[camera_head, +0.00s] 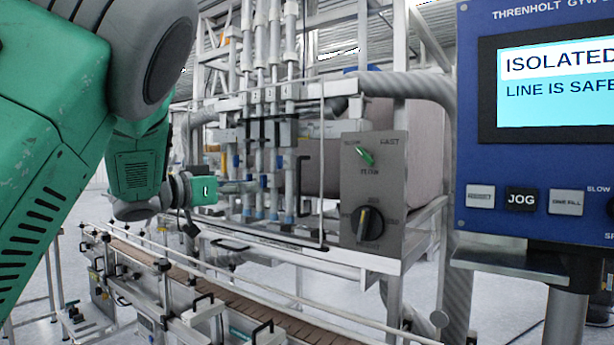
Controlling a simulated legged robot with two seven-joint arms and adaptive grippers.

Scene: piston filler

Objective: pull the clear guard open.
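The clear guard (322,140) is a see-through panel in front of the filler's upright nozzles. Its pale right edge and dark-marked bottom edge (265,238) show, and it looks closed over the nozzles. A black handle (231,246) sits low near its bottom edge. My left arm reaches in from the left, and my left gripper (243,187) is at the guard's left part, above the black handle. Its fingers are small and blend with the nozzles behind, so I cannot tell whether they are open or touching the guard. My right gripper is not in view.
A grey control plate (374,190) with a green switch and black knob stands right of the guard. A blue panel (540,120) with a screen reading "ISOLATED" fills the right. A conveyor (240,295) with rails and black handles runs below.

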